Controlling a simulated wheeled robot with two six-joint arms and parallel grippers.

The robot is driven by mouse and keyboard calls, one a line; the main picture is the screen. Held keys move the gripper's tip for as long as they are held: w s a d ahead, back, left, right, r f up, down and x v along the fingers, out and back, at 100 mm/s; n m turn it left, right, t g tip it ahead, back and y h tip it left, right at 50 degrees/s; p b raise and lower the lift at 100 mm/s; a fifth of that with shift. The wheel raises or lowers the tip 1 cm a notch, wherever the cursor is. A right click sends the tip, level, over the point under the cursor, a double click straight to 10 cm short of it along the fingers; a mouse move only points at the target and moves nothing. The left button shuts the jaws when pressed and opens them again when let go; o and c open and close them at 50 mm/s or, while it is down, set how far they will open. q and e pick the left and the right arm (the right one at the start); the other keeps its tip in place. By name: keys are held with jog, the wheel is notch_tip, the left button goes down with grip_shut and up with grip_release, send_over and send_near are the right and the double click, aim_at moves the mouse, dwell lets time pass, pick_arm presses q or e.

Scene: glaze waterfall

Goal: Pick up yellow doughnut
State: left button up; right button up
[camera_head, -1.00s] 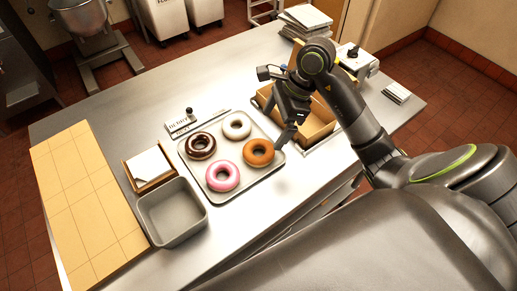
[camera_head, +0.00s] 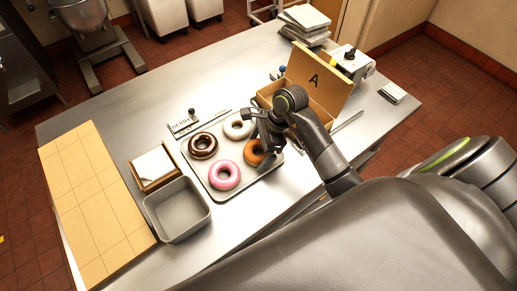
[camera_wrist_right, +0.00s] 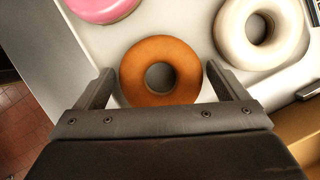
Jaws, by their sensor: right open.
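An orange-yellow glazed doughnut (camera_head: 252,150) lies at the right of the grey tray (camera_head: 233,196), partly hidden behind my right gripper (camera_head: 270,150). The gripper is open and holds nothing. I cannot tell its exact height over the tray. My left gripper is not in view.
A pink doughnut (camera_head: 225,188), a dark chocolate one (camera_head: 202,132) and a white one (camera_head: 233,136) share the tray. An open cardboard box with an "A" (camera_head: 322,78) stands behind the arm. An empty grey bin (camera_head: 178,223) stands at left.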

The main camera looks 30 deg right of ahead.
jog(key=c, duration=0.7)
jog(key=shift+c, duration=0.2)
